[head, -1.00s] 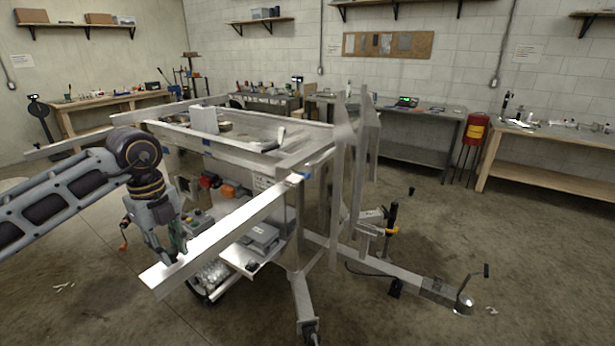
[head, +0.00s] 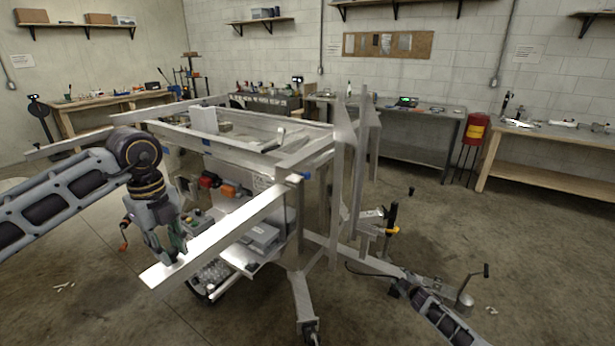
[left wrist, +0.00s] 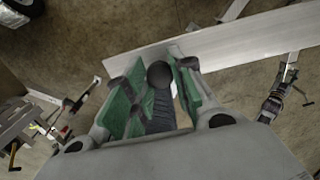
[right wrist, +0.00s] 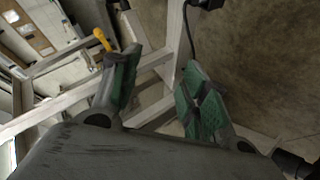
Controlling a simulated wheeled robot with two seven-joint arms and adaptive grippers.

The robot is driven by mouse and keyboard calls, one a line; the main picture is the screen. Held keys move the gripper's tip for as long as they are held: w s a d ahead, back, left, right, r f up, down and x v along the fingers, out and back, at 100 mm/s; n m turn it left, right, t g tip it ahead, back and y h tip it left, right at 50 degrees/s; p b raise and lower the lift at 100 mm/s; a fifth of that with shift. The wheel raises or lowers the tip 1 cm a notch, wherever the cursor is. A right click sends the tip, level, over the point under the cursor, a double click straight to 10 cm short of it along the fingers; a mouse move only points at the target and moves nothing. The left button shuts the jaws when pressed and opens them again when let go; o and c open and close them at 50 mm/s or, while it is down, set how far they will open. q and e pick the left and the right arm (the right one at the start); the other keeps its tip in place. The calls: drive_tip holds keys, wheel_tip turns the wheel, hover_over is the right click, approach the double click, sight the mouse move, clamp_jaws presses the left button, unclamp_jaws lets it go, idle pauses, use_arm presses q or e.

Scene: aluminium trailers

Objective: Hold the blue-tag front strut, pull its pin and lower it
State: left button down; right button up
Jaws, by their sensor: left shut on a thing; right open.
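The front strut (head: 215,235) is a long silver beam. It slopes from a joint at the trailer's front corner toward the lower left. A small blue mark, likely its tag (head: 305,175), shows at that joint. My left gripper (head: 175,258) is shut on the strut near its free end; the strut (left wrist: 240,42) also crosses the top of the left wrist view. My right gripper (right wrist: 160,80) is open and empty in the right wrist view, above the floor and frame bars. In the head view my right arm stands low by the drawbar. I cannot make out the pin.
The trailer frame (head: 225,155) stands behind the strut, with upright plates (head: 345,170) at its front. The drawbar (head: 370,262) runs to the lower right, beside a post with an orange handle (head: 390,230). Open floor (head: 540,270) lies at the right.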

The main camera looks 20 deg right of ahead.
drive_tip(key=w+a+r+n+t+y, duration=0.1)
drive_tip(key=w+a+r+n+t, duration=0.2)
drive_tip(key=r, duration=0.9)
drive_tip(key=w+a+r+n+t+y, duration=0.15)
drive_tip(key=w+r+n, duration=0.35)
drive_tip(key=r, duration=0.7)
drive_tip(key=w+a+r+n+t+y, duration=0.1)
drive_tip(key=w+r+n+t+y, duration=0.25)
drive_tip(key=r, duration=0.85)
drive_tip(key=w+a+r+n+y, duration=0.1)
drive_tip(key=a+r+n+y, duration=0.1)
drive_tip(key=a+r+n, duration=0.5)
drive_tip(key=s+a+r+n+g+y, duration=0.1)
drive_tip(key=s+a+r+n+y, duration=0.1)
drive_tip(key=a+n, duration=0.6)
drive_tip(key=s+a+r+n+g+y, duration=0.1)
drive_tip(key=s+a+n+g+y, duration=0.1)
drive_tip(key=a+n+y, duration=0.3)
drive_tip(key=a+n, duration=0.3)
drive_tip(key=n, duration=0.2)
drive_tip(key=shift+r+g, duration=0.3)
drive_tip(key=shift+r, duration=0.1)
drive_tip(key=shift+s, duration=0.1)
